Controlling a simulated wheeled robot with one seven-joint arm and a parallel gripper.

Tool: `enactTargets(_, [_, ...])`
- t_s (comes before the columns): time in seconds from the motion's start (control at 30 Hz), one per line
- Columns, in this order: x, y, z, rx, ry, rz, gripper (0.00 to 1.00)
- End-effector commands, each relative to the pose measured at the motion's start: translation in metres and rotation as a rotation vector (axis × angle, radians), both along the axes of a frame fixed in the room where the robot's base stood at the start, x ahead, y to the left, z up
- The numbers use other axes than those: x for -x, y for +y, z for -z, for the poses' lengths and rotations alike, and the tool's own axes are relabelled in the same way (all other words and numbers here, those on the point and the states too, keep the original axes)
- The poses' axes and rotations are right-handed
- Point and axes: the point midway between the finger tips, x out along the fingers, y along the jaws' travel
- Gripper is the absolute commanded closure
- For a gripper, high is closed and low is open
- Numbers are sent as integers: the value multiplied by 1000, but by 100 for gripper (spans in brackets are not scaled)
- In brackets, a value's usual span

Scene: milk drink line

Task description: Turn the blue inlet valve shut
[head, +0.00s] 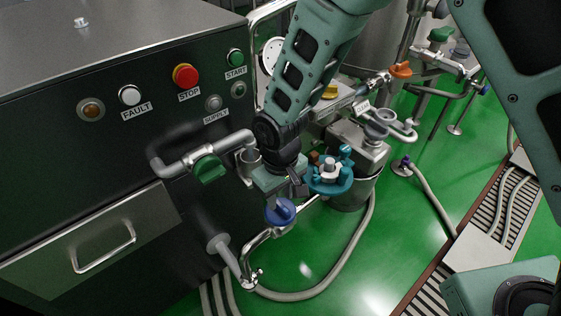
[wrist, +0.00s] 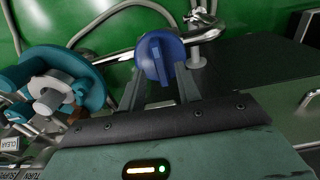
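The blue inlet valve (head: 280,211) is a round blue knob with a raised grip bar, on a steel pipe low in front of the machine. It also shows in the wrist view (wrist: 160,55), straight ahead of my gripper. My gripper (head: 280,196) is right at the knob in the head view. In the wrist view my gripper's two fingers (wrist: 160,80) are apart, with their tips at the near edge of the knob. I cannot tell whether they touch it. Nothing is held.
A green-handled valve (head: 208,168) sits on the pipe to the left. A teal handwheel fitting (head: 330,178) stands close on the right. The steel cabinet (head: 90,140) has START, STOP and FAULT controls. A hose (head: 330,270) curves over the green floor (head: 390,245).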

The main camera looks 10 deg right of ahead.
Motion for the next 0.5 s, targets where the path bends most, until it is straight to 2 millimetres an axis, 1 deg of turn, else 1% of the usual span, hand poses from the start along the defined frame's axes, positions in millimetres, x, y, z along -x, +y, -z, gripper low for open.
enactTargets(0.03, [-1, 1, -14, -4, -4, 0, 66])
enactTargets(0.3, [-1, 0, -78, -4, -4, 1, 66])
enactTargets(0.5, [-1, 0, -119, -2, -3, 2, 66])
